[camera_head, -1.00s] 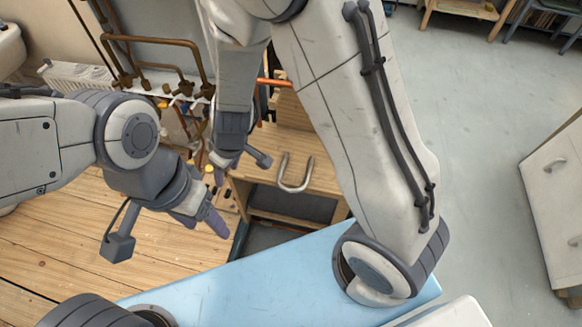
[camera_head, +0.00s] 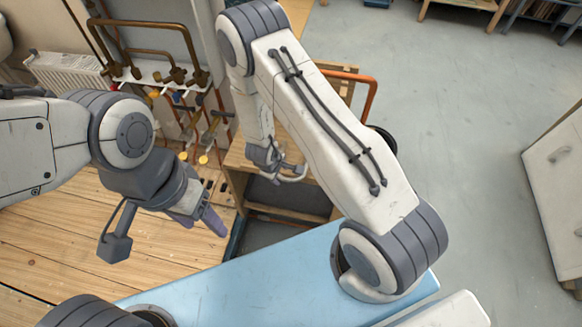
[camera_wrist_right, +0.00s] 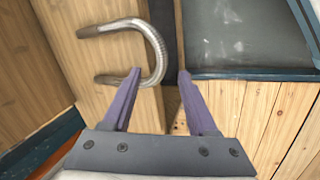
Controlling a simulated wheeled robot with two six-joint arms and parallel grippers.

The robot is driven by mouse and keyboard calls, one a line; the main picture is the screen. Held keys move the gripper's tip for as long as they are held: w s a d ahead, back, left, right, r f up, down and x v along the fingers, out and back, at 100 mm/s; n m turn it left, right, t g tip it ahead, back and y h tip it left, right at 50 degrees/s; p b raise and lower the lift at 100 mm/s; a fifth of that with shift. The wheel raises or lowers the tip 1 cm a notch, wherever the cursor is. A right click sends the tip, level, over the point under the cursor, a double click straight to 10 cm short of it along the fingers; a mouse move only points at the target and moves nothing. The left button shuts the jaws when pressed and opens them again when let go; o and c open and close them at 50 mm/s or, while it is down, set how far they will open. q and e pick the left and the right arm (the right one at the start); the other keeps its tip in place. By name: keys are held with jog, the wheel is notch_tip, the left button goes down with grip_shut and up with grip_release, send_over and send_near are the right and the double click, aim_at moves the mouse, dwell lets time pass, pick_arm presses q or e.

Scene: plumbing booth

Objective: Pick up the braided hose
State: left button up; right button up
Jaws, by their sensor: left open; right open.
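The braided hose (camera_wrist_right: 148,38) is a grey U-shaped piece lying on a wooden bench top in the right wrist view, near the bench's edge. In the head view the hose (camera_head: 295,177) is partly hidden by my right gripper (camera_head: 276,168). My right gripper (camera_wrist_right: 160,76) is open. In its wrist view, its left finger overlaps the lower leg of the hose near the bend, and its right finger is clear of it. I cannot tell whether they touch. My left gripper (camera_head: 212,219) is open and empty, over the wooden floor at the left.
Copper pipes and valves (camera_head: 158,72) and a white radiator (camera_head: 68,74) stand at the back left. An orange pipe (camera_head: 371,92) runs behind my right arm. A light blue surface (camera_head: 262,272) lies in front. Grey floor is open at the right.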

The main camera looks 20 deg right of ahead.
aim_at(282, 178)
jog(key=b+x, duration=0.1)
jog(key=x, duration=0.3)
jog(key=shift+w+f, duration=0.1)
jog(key=shift+f, duration=0.25)
grip_shut()
jog(key=shift+r, duration=0.1)
